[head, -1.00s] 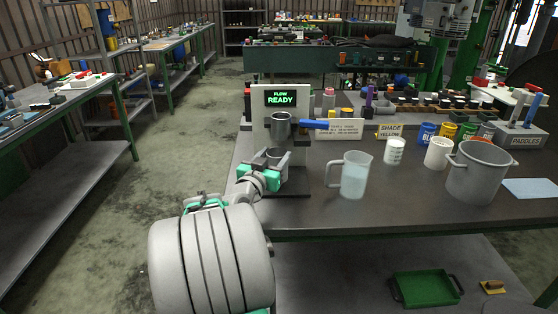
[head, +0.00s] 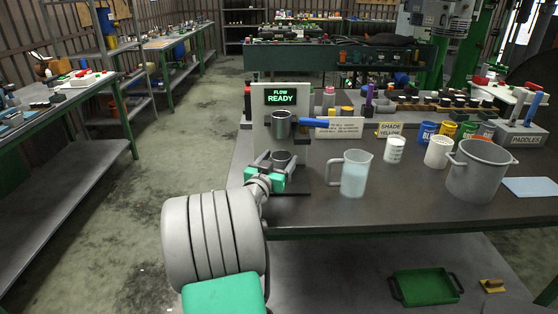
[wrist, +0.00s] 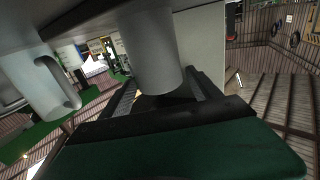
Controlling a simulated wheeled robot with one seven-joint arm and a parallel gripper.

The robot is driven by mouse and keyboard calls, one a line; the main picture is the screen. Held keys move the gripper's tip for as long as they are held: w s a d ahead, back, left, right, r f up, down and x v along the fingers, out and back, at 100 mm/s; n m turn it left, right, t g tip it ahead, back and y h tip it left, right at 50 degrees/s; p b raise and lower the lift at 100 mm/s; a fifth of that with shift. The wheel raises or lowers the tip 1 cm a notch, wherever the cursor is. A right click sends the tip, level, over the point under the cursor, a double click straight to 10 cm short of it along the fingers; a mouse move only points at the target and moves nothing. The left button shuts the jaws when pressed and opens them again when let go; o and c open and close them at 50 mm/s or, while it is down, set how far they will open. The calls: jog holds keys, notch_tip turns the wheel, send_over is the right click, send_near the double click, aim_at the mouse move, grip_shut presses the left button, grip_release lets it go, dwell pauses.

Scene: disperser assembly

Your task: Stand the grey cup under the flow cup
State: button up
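The grey cup (head: 284,158) stands upright, low in front of the flow stand, almost straight below the flow cup (head: 281,126). The flow cup is a grey metal cup held in a dark bracket with a blue handle. My gripper (head: 273,162) is at the grey cup, its dark fingers on either side and shut on it. In the wrist view the grey cup (wrist: 150,45) looks upside down between the fingertips (wrist: 160,80). Whether its base touches the stand's dark foot cannot be told. The flow cup is not seen in the wrist view.
The stand's screen (head: 281,96) reads FLOW READY. A clear jug (head: 354,174) stands right of the stand on the bench (head: 400,212). A large grey pot (head: 478,172), white beakers and coloured cans are further right. The bench front between jug and pot is clear.

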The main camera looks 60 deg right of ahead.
jog(key=shift+o, duration=0.4)
jog(key=shift+a, duration=0.1)
jog(key=a, duration=0.7)
jog(key=a+b, duration=0.1)
jog(key=a, duration=0.2)
jog(key=shift+s+a, duration=0.5)
jog(key=shift+a, duration=0.4)
